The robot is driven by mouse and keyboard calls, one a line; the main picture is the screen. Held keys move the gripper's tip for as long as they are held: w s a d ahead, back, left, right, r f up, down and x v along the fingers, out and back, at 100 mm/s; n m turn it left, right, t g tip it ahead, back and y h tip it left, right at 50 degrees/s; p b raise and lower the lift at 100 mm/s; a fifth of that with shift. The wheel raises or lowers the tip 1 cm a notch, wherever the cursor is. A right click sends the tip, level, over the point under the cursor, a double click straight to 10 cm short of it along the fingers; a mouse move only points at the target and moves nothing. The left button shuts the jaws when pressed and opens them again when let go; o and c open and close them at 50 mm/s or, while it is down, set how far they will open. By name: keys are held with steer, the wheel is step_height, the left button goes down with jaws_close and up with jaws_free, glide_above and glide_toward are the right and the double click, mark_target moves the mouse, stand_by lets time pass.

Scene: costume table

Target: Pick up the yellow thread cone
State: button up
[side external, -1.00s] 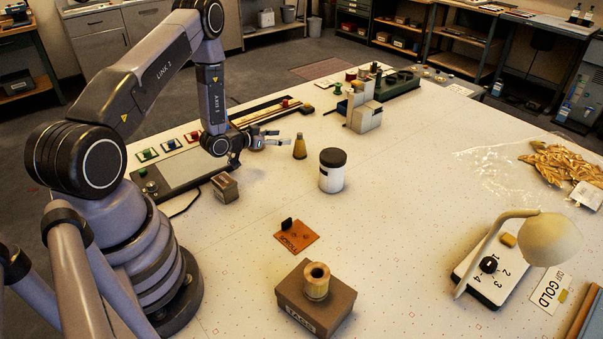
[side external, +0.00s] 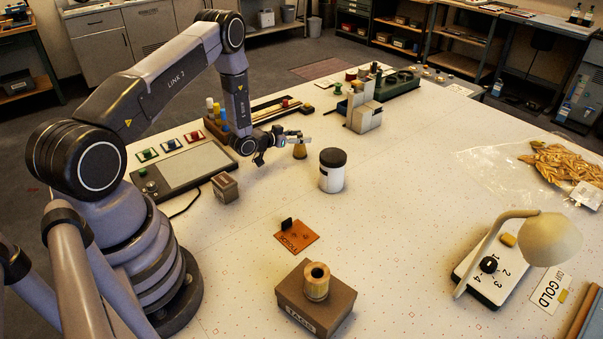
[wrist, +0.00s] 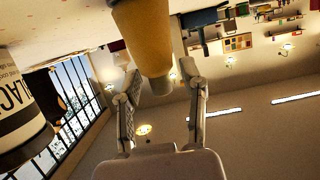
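The yellow thread cone (side external: 300,152) stands upright on the table, left of the white jar with the dark lid (side external: 331,172). My gripper (side external: 303,138) is level with the cone's narrow top, which its fingers partly hide. In the wrist view, which is upside down, the cone (wrist: 147,38) hangs large from the top with its narrow end between the fingertips. My gripper (wrist: 161,70) is open there, with a gap visible on each side of the cone's tip. I cannot tell whether either finger touches it.
The jar also stands close at the left in the wrist view (wrist: 18,115). A small brown box (side external: 225,188) lies nearer my base. A cream block-shaped machine (side external: 364,112) stands behind the cone. A rack with colored spools (side external: 216,125) is behind my forearm.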

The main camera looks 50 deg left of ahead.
jaws_close()
